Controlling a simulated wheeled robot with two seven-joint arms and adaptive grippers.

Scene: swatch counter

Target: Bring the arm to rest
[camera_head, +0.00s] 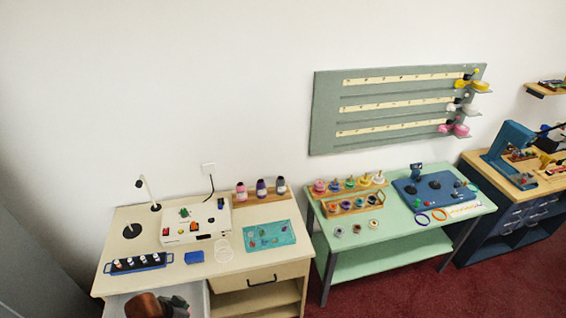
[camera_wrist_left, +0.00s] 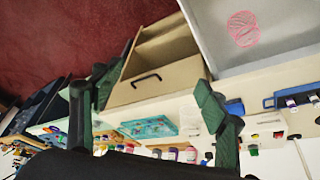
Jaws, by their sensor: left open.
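My left gripper (camera_wrist_left: 160,72) is open in the left wrist view, its two dark green fingers wide apart with nothing between them. In the head view only a small part of my left arm shows at the bottom edge, in front of the cream desk (camera_head: 125,222); its fingertips are not clear there. It overlaps the pulled-out grey drawer (camera_head: 196,296). The drawer also shows in the left wrist view (camera_wrist_left: 285,35), with a pink round thing (camera_wrist_left: 243,28) in it. My right gripper is not in view.
The cream desk holds a white panel box (camera_head: 180,237), a teal tray (camera_head: 290,238), a blue rack (camera_head: 125,266), a blue block (camera_head: 194,257) and several bottles (camera_head: 261,188). A green table (camera_head: 400,228) stands to the right. Red carpet (camera_head: 400,294) lies open in front.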

